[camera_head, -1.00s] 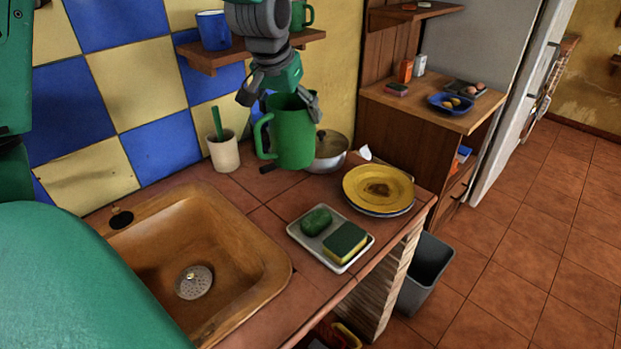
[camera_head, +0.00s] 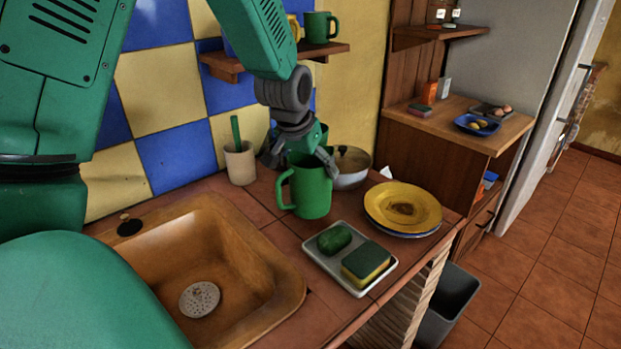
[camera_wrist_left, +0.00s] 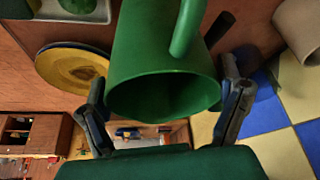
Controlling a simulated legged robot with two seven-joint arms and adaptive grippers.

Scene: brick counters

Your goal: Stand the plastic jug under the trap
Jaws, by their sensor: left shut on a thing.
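A green plastic jug (camera_head: 312,193) with a handle on its left stands upright on or just above the tiled counter, behind the soap tray; I cannot tell if its base touches. My left gripper (camera_head: 302,160) comes down from above and is shut on the jug's upper part. In the left wrist view, the jug (camera_wrist_left: 165,50) sits between the two fingers (camera_wrist_left: 163,105), its open mouth toward the palm. The trap is not in view; the counter and sink hide the space below. My right gripper is not in view.
A brown sink (camera_head: 275,285) lies to the left. Around the jug are a beige cup (camera_head: 240,165), a lidded pan (camera_head: 352,170), stacked plates (camera_head: 403,207) and a tray (camera_head: 316,263) with soap and sponge. A shelf (camera_head: 225,66) hangs above; a grey bin (camera_head: 450,300) stands on the floor.

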